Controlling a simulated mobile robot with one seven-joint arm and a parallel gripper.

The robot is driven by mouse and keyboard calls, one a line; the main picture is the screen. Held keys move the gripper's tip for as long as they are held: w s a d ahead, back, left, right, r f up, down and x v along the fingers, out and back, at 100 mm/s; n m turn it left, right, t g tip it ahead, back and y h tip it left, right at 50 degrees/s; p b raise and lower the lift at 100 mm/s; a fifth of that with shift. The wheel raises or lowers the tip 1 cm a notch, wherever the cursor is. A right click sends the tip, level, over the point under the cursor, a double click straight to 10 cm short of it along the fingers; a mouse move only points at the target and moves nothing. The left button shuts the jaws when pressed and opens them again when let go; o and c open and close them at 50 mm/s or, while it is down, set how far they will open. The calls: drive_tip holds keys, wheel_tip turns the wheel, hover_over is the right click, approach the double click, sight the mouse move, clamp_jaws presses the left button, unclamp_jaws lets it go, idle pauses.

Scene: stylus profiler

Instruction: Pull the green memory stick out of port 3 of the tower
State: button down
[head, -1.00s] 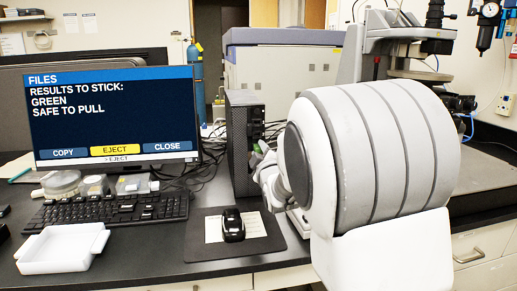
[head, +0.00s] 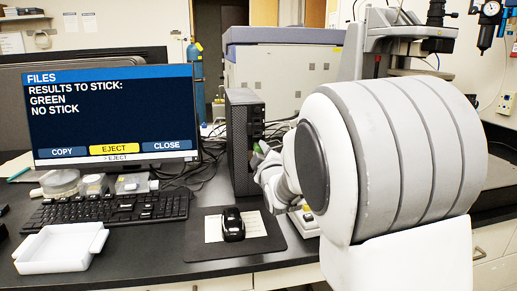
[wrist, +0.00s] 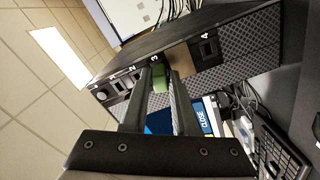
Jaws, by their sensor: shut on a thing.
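The black tower (head: 240,145) stands behind and left of my arm; its front with numbered ports also shows in the wrist view (wrist: 255,35). The green memory stick (wrist: 160,78) is between my gripper's fingers (wrist: 159,88), by the label 3. My gripper is shut on it. A bit of green (head: 257,149) shows at the fingertips in the head view. Whether the stick's plug is fully clear of port 3 is hidden by the stick and fingers. The monitor (head: 112,120) reads "RESULTS TO STICK: GREEN, NO STICK", with EJECT in yellow.
A white open tray (head: 62,262) lies at the front left of the desk, before the keyboard (head: 110,208). A black mouse (head: 232,225) sits on a dark mat (head: 200,243) before the tower. Small round containers (head: 60,183) stand under the monitor.

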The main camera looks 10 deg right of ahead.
sight(260, 150)
drive_tip(key=shift+s+a+f, duration=0.1)
drive_tip(key=shift+s+f, duration=0.1)
drive_tip(key=shift+s, duration=0.45)
drive_tip(key=shift+s+r+b, duration=0.15)
drive_tip(key=shift+s+b, duration=0.15)
drive_tip(key=shift+s, duration=0.25)
drive_tip(key=shift+s, duration=0.9)
drive_tip(key=shift+s+r, duration=0.1)
drive_tip(key=shift+r, duration=0.05)
drive_tip(key=s+r, duration=0.1)
drive_tip(key=s+r+p, duration=0.1)
drive_tip(key=s, duration=0.2)
drive_tip(key=shift+s+r, duration=0.4)
idle(0.4)
